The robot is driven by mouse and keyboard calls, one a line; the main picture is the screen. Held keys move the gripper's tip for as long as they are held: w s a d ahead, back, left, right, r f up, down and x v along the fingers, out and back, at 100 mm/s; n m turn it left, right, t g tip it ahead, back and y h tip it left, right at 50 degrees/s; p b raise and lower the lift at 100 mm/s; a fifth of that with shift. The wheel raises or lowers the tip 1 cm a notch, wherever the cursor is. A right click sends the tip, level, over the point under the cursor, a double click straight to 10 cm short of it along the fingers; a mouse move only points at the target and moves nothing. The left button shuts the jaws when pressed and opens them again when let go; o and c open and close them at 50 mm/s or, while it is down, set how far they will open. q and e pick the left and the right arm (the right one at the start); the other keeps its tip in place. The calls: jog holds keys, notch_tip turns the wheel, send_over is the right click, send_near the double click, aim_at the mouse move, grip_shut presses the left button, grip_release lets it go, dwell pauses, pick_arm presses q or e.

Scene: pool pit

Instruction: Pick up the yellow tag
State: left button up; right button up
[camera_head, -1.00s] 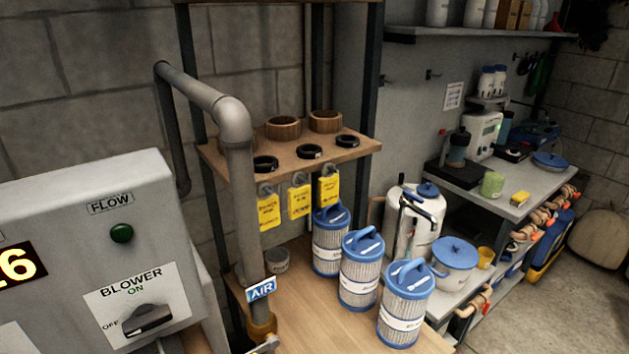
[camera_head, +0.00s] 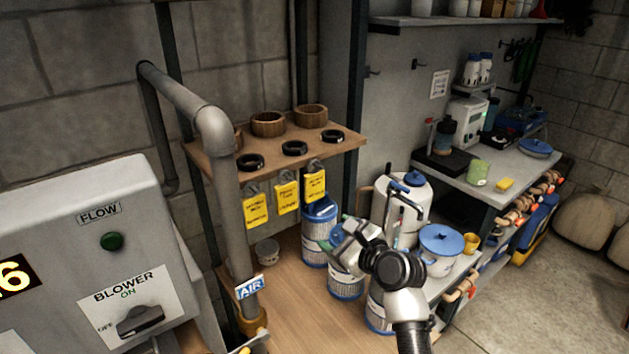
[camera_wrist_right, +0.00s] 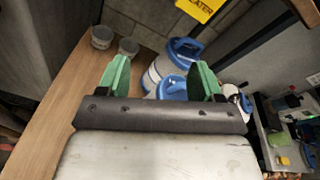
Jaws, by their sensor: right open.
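Three yellow tags hang in a row from the front edge of a wooden shelf: a left tag (camera_head: 256,206), a middle tag (camera_head: 287,196) and a right tag (camera_head: 315,184). Each hangs below a grey padlock-like piece. My right gripper (camera_head: 335,233) is open and empty, below and right of the right tag, in front of the blue-lidded filter cartridges. In the right wrist view, its green fingers (camera_wrist_right: 160,80) stand apart, and part of one yellow tag (camera_wrist_right: 198,8) shows beyond them at the top edge. My left gripper is not in view.
Filter cartridges (camera_head: 319,240) stand on the wooden bench (camera_head: 300,305) under the tags, partly hidden by my right arm. A grey pipe (camera_head: 219,180) rises left of the tags. The shelf (camera_head: 212,160) above holds black rings and wooden cups. A blower control box (camera_head: 90,250) stands left.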

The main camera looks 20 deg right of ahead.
aim_at(316, 185)
jog(key=w+r+m, duration=0.1)
jog(key=w+r, duration=0.1)
jog(key=w+r+m+t+p, duration=0.1)
jog(key=w+r+m, duration=0.1)
jog(key=w, duration=0.1)
jog(key=w+a+r+m+t, duration=0.1)
jog(key=w+r, duration=0.1)
jog(key=shift+w+r+m+y, duration=0.3)
jog(key=shift+w+r+m, duration=0.1)
jog(key=shift+w+a+r+p, duration=0.1)
jog(key=shift+w+a+p, duration=0.05)
jog(key=shift+w+p, duration=0.4)
jog(key=x, duration=0.2)
jog(key=p+x, duration=0.1)
jog(key=x, duration=0.1)
jog(key=shift+f, duration=0.3)
jog(key=shift+s, duration=0.1)
jog(key=shift+c, duration=0.6)
jog(key=c, duration=0.6)
jog(key=shift+o, duration=0.2)
